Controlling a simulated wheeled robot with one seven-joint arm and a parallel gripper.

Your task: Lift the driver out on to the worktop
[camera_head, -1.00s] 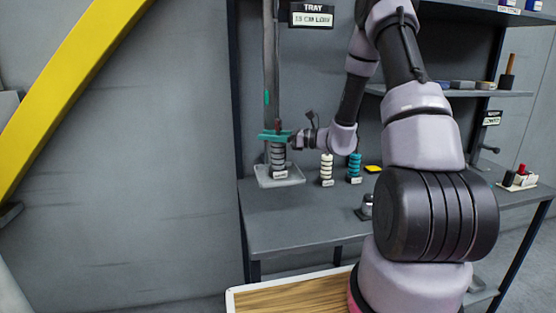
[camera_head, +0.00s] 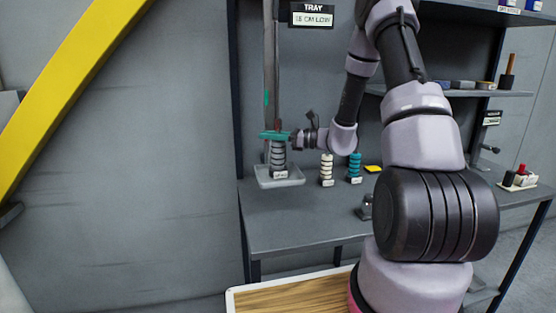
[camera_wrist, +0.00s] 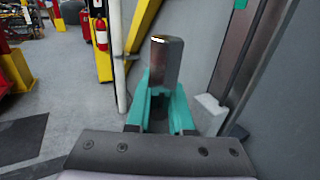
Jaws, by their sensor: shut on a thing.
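My gripper (camera_head: 275,135) has teal fingers and is at the top of a grey ribbed stack (camera_head: 278,157) with a small label. The stack stands upright in a shallow grey tray (camera_head: 293,181) on the worktop. In the wrist view my gripper (camera_wrist: 160,112) is shut on a dark metal cylinder (camera_wrist: 165,65), which sticks up between the fingers. It seems to be the driver, but I cannot tell how it joins the ribbed stack. Its lower end is hidden.
A white ribbed stack (camera_head: 327,170) and a teal one (camera_head: 354,168) stand right of the tray. A vertical post (camera_head: 271,70) rises close behind my gripper. The worktop (camera_head: 290,225) is clear in front. A sign reading TRAY (camera_head: 312,15) hangs above.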

